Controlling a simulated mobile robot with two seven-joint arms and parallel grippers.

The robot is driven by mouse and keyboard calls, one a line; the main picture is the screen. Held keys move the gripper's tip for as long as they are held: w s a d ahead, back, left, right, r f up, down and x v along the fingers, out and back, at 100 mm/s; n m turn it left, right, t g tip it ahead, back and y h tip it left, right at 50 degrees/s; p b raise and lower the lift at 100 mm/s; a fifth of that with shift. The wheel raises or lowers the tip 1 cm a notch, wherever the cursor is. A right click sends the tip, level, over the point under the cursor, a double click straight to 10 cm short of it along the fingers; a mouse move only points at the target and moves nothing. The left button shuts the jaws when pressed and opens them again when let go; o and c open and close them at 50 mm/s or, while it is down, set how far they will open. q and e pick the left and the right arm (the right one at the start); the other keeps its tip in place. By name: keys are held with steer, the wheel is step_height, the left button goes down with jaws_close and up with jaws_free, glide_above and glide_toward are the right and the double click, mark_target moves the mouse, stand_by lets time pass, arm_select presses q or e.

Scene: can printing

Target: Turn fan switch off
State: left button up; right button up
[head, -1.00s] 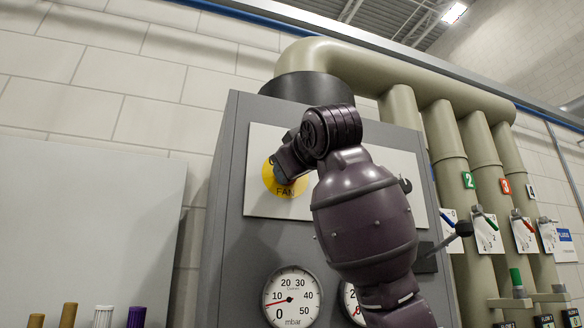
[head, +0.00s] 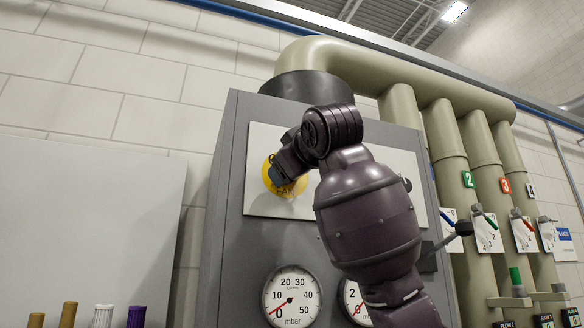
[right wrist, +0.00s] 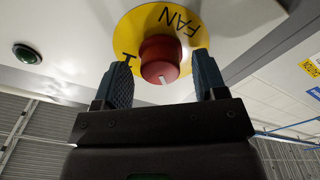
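The fan switch is a red round knob (right wrist: 160,60) on a yellow disc marked FAN (right wrist: 140,25), seen in the right wrist view. A white mark on the knob points toward the bottom of that view. My right gripper (right wrist: 164,80) is open, with one finger on each side of the knob and gaps visible. In the head view the right gripper (head: 277,175) is in front of the yellow disc (head: 298,187) and hides the knob. My left gripper is not in view.
The grey cabinet (head: 225,230) carries a white panel (head: 262,140), a round mbar gauge (head: 292,296) and a second gauge (head: 352,298) partly behind my right arm. A dark green button (right wrist: 27,53) is beside the disc. Pipes (head: 480,150) with valve levers stand at right.

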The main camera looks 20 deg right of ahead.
steer(key=shift+s, duration=0.1)
steer(key=s+b, duration=0.2)
steer(key=s, duration=0.8)
steer(key=shift+s+d+f+b, duration=0.2)
steer(key=shift+s+f+b, duration=0.05)
steer(key=shift+s+b, duration=0.1)
steer(key=shift+f, duration=0.1)
